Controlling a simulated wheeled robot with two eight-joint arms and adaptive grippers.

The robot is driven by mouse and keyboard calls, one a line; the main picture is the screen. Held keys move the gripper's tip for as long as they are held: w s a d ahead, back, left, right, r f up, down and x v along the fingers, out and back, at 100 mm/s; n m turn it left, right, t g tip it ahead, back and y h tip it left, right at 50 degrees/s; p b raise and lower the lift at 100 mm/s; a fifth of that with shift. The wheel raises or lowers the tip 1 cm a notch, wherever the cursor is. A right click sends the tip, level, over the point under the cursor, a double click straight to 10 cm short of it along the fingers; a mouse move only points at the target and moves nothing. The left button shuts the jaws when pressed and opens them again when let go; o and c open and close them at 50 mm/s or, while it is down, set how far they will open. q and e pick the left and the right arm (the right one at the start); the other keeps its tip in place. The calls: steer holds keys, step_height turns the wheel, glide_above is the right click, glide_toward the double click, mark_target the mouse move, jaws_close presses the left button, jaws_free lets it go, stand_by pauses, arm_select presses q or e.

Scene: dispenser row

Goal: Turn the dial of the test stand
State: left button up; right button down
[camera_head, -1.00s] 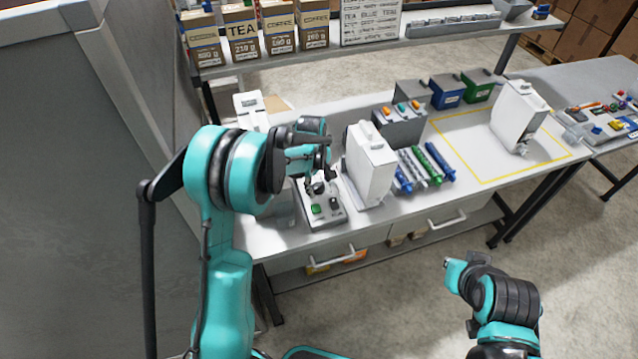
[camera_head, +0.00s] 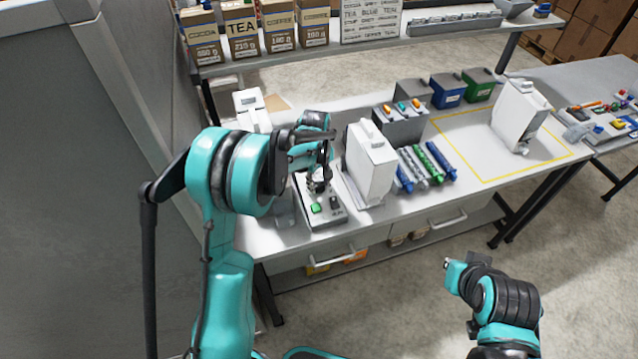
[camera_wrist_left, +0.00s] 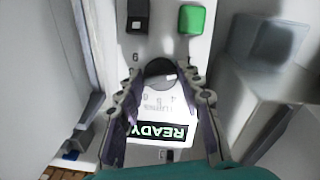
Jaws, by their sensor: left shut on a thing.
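The test stand (camera_head: 325,219) is a light box on the near left of the bench. It has a green button (camera_head: 316,208) and a black switch (camera_head: 334,202). In the head view the gripper hides the dial. My right arm is low at the right; its jaws are not clear.
A white dispenser (camera_head: 370,165) stands close to the right of the stand. Blue, clear and green tubes (camera_head: 425,166) lie beyond it. A second white dispenser (camera_head: 518,115) stands at the yellow outline. A shelf with labelled bags (camera_head: 278,28) runs behind.

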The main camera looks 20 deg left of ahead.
arm_select(q)
steer(key=m+b, duration=0.1)
steer(key=m, duration=0.2)
steer(key=shift+m+g+y, duration=0.3)
steer(key=m+b, duration=0.1)
steer(key=m, duration=0.2)
steer(key=shift+y, duration=0.3)
steer(key=m+y+b, duration=0.1)
steer(key=m, duration=0.3)
steer(key=shift+d+m, duration=0.1)
steer(key=shift+m, duration=0.3)
steer(key=shift+m+y+b, duration=0.3)
steer(key=shift+m, duration=1.2)
steer(key=o, duration=1.2)
steer(key=shift+c, duration=0.2)
steer(key=shift+r, duration=0.1)
